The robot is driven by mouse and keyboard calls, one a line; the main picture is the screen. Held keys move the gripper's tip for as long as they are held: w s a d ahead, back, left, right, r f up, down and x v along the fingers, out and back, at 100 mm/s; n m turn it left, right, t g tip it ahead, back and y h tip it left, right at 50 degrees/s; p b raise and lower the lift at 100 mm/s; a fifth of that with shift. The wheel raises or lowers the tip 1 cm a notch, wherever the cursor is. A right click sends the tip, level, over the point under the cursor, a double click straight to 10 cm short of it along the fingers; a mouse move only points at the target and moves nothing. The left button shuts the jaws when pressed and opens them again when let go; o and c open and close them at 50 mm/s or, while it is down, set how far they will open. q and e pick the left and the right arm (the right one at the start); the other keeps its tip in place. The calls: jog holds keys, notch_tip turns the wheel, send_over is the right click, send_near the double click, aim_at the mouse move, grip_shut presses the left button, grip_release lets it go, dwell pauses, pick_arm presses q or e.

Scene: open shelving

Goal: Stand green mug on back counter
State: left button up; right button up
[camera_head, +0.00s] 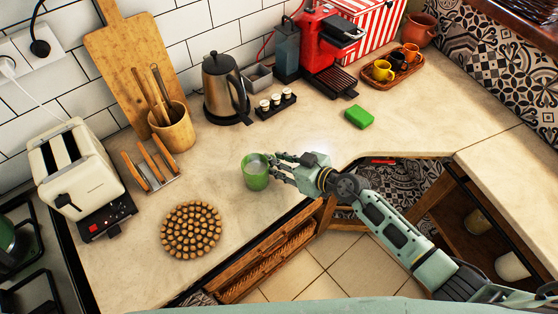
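The green mug (253,181) stands upright on the beige counter (330,130), near its front edge. Its open top faces up and looks pale inside. My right gripper (274,166) reaches in from the right, with its fingers at the mug's right side, by the rim. The fingers overlap the mug's right edge, and I see no handle clear of them. Whether they are closed on the mug or only beside it is too small to tell. My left gripper is not in view.
A round mat of corks (191,230) lies left of the mug. A toast rack (150,165), utensil pot (172,128), kettle (226,90) and spice tray (275,104) stand behind. A green sponge (359,117) lies to the right. The counter around the mug is clear.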

jog(key=p+v, duration=0.1)
jog(key=v, duration=1.1)
jog(key=shift+a, duration=0.1)
